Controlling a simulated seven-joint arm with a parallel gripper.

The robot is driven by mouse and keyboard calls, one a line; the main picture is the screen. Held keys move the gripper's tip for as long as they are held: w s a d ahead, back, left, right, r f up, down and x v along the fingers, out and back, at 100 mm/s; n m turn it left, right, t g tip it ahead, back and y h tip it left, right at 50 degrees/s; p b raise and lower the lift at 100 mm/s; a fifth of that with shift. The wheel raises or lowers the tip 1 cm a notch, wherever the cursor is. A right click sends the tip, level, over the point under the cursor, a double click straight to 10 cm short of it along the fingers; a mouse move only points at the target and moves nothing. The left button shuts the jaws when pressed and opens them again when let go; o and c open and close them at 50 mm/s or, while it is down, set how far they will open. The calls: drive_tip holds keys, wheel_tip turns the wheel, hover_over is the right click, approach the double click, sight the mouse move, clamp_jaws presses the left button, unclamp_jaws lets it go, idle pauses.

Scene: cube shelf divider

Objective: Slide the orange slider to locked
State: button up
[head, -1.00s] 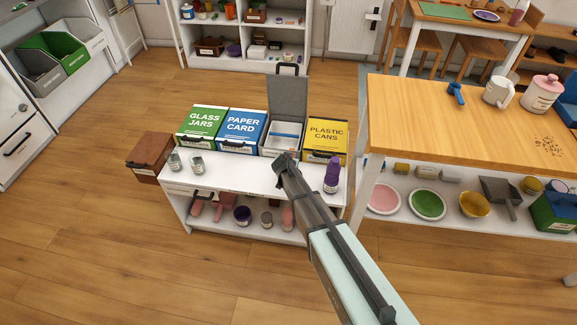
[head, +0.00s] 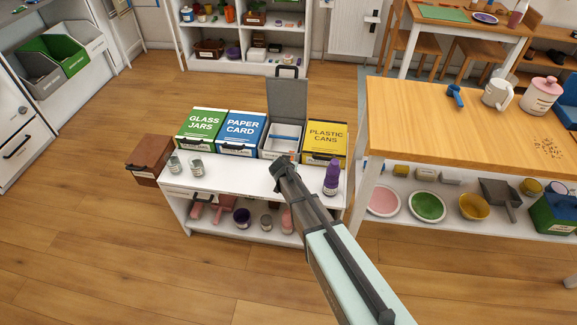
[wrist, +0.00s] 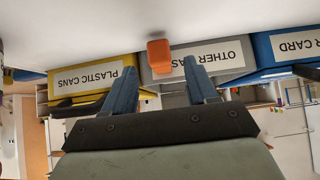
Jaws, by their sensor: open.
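The orange slider (wrist: 159,56) shows in the wrist view as a small block at the front of the grey bin (wrist: 222,62) labelled "OTHER...", close to the yellow bin's edge. In the head view, the grey bin (head: 271,150) stands with its lid (head: 287,98) up, and the slider is mostly hidden by my gripper. My gripper (head: 281,164) is just in front of this bin, above the white shelf top. In the wrist view, its open fingers (wrist: 159,66) lie either side of the slider in the picture; I cannot tell whether they touch it. The locked mark is not visible.
The yellow bin (head: 326,140) stands right of the grey one. The blue bin (head: 242,132) and green bin (head: 202,129) stand left. A purple bottle (head: 332,177) is close to my gripper's right. Two small jars (head: 197,167) stand on the left of the white shelf (head: 235,180).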

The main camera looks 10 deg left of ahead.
drive_tip(key=v, duration=0.9)
drive_tip(key=shift+s+r, duration=0.2)
drive_tip(key=shift+s, duration=0.05)
drive_tip(key=shift+w+d, duration=0.1)
drive_tip(key=w+r+m, duration=0.2)
drive_tip(key=w+r, duration=0.4)
drive_tip(key=w, duration=0.2)
drive_tip(key=s+f+n+g, duration=0.2)
drive_tip(key=s+f+g, duration=0.1)
drive_tip(key=s+g, duration=0.15)
drive_tip(key=x, duration=0.9)
drive_tip(key=w+x, duration=0.1)
drive_tip(key=x, duration=0.4)
drive_tip(key=shift+s+r, duration=0.1)
drive_tip(key=shift+r, duration=0.15)
drive_tip(key=shift+c, duration=0.2)
clamp_jaws()
